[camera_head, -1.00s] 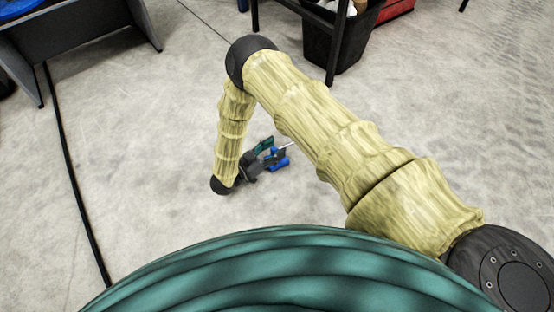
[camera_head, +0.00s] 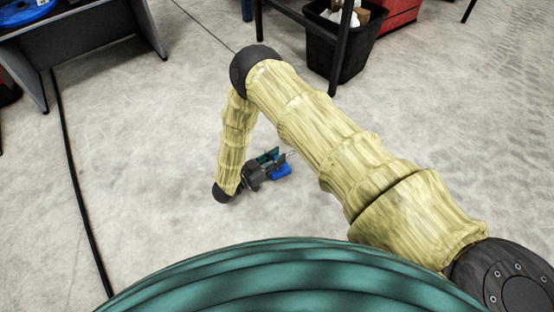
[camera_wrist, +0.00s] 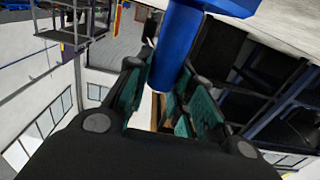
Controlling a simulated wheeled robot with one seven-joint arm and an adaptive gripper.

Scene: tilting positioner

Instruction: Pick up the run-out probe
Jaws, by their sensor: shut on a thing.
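The arm is bent downward, and the gripper points right with the probe over the concrete floor. The wrist view hides the probe's far end and the exact contact of the pads.
A dark desk (camera_head: 90,42) with a blue round thing (camera_head: 22,12) stands at the upper left. A black bin (camera_head: 340,45) stands by a dark-legged table at the top, near a red cabinet (camera_head: 398,15). A black cable (camera_head: 72,170) crosses the floor at left. The middle floor is clear.

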